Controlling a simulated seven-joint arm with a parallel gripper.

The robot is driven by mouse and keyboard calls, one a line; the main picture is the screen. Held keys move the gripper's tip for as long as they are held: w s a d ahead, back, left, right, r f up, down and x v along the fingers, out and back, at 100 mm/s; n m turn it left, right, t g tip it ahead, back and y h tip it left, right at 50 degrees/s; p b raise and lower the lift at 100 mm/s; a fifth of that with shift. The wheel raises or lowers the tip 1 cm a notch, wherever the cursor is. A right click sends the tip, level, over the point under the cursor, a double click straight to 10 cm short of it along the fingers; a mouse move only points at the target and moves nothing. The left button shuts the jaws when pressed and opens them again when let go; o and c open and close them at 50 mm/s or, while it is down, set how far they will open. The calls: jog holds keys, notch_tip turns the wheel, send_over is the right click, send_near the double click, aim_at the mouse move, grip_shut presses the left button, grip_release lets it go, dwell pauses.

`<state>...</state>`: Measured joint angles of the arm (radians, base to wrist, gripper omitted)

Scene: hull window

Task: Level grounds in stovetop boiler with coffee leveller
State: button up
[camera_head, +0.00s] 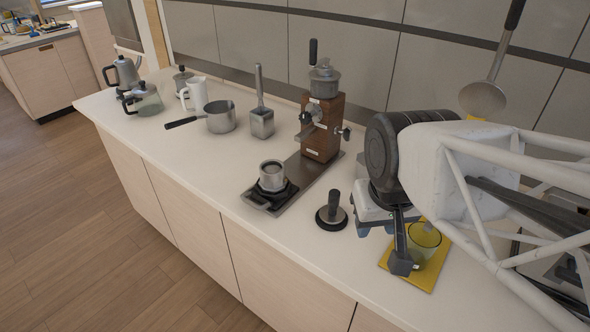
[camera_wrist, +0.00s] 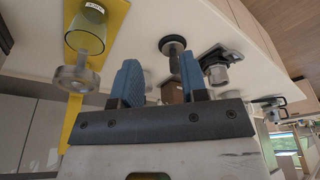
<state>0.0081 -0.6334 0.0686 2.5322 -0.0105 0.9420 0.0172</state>
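The coffee leveller (camera_head: 331,212), a black disc with an upright dark handle, stands on the white counter. It also shows in the wrist view (camera_wrist: 173,46), beyond my fingers. The stovetop boiler part, a small metal cup (camera_head: 272,176), sits on a black scale (camera_head: 268,196) left of the leveller. In the wrist view the cup (camera_wrist: 218,73) shows right of the fingers; its grounds cannot be made out. My gripper (camera_head: 402,262) is right of the leveller and apart from it. In the wrist view its blue-padded fingers (camera_wrist: 158,68) are open with nothing held between them.
A yellow mat (camera_head: 424,279) with a glass (camera_head: 424,240) lies by my gripper. A ladle (camera_head: 483,98) hangs at the wall. Pots and a white mug (camera_head: 194,96) stand left. Counter front is clear.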

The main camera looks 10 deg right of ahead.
dwell(0.8)
jog(key=o, duration=0.3)
jog(key=shift+o, duration=0.2)
jog(key=n+g, duration=0.2)
jog(key=n, duration=2)
send_over(335, 191)
jog(key=s, duration=0.1)
notch_tip(335, 191, down, 7)
jog(key=shift+w+f+n+g, duration=0.3)
jog(key=shift+w+f+n, duration=0.1)
jog(key=shift+w, duration=0.05)
jog(key=shift+f, duration=0.15)
jog(key=shift+f, duration=3.7)
